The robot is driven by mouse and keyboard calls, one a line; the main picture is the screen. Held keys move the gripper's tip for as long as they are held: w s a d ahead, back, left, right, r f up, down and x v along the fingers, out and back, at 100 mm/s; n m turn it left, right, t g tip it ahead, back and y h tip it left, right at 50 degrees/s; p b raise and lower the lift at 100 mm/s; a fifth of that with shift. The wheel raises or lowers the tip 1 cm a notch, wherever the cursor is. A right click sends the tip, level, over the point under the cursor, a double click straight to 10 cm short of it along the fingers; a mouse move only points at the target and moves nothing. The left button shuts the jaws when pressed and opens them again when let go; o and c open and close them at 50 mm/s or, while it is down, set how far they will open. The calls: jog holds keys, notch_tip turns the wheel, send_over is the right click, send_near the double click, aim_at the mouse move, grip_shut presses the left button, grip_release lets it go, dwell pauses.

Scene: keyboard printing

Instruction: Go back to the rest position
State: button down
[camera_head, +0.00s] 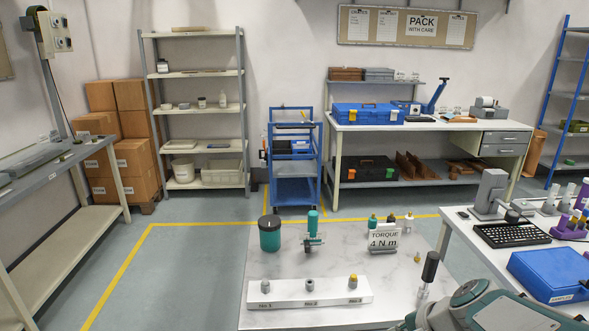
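Part of my own arm, grey and teal, shows at the lower right edge of the picture. My gripper is not in view, so what it holds cannot be told. A black keyboard (512,234) lies on the white table at the right. A white block (310,293) with three small fittings, labelled No.1 to No.3, sits on the marble-topped table (262,313) in front of me.
A dark green canister (270,233), a green-handled device (313,232) and a black-handled upright tool (430,268) stand on the marble-topped table. A blue case (550,274) is at the right. A blue cart (295,160) stands behind. Grey floor (190,255) is free at the left.

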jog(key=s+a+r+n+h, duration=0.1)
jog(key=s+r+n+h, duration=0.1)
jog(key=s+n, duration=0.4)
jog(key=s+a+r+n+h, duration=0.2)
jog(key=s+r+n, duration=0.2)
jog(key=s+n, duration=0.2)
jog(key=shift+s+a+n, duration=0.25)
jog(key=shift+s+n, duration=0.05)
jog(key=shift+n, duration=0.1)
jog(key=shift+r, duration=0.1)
